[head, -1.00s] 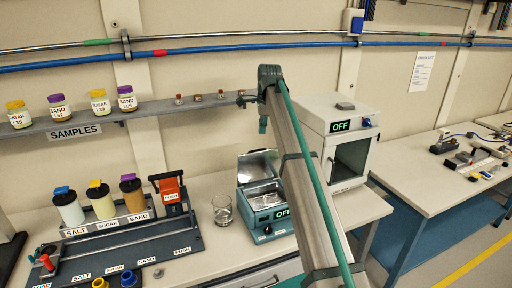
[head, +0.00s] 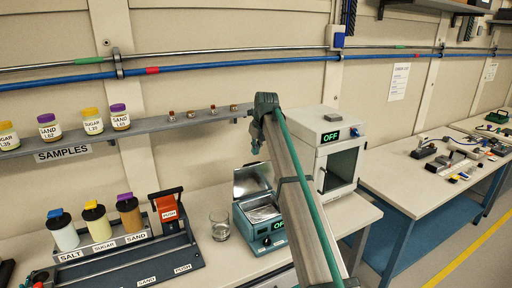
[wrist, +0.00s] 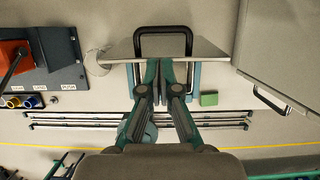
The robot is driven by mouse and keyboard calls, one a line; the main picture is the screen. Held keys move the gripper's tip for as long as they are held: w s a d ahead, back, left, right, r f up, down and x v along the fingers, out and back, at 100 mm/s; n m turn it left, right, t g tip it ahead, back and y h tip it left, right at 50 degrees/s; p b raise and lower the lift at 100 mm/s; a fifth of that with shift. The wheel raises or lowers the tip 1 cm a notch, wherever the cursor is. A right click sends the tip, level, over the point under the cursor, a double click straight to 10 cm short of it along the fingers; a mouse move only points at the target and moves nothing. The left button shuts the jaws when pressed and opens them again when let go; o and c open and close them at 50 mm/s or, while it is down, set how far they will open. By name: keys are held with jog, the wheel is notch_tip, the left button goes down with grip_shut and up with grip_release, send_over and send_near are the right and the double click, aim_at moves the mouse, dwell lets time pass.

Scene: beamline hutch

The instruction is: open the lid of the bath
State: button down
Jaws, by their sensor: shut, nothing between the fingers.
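In the wrist view the lid (wrist: 210,49) is a pale plate with a black loop handle (wrist: 188,32). My gripper (wrist: 166,64) is shut and empty, its fingertips by the lid's edge below the handle; I cannot tell whether they touch it. In the head view my gripper (head: 255,149) is small, above the lid, and my arm covers the bath's right side.
A glass beaker (head: 220,226) stands just left of the bath. A white oven (head: 317,155) stands close on the right. The samples shelf (head: 170,126) runs behind, above the bench. A dispenser rack (head: 107,245) is at the left.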

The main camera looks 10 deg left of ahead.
jog(key=p, duration=0.2)
send_over(252, 177)
jog(key=w, duration=0.2)
jog(key=shift+s+d+f, duration=0.1)
jog(key=shift+f, duration=1.6)
jog(key=shift+s+f, duration=0.1)
jog(key=shift+f, duration=1.55)
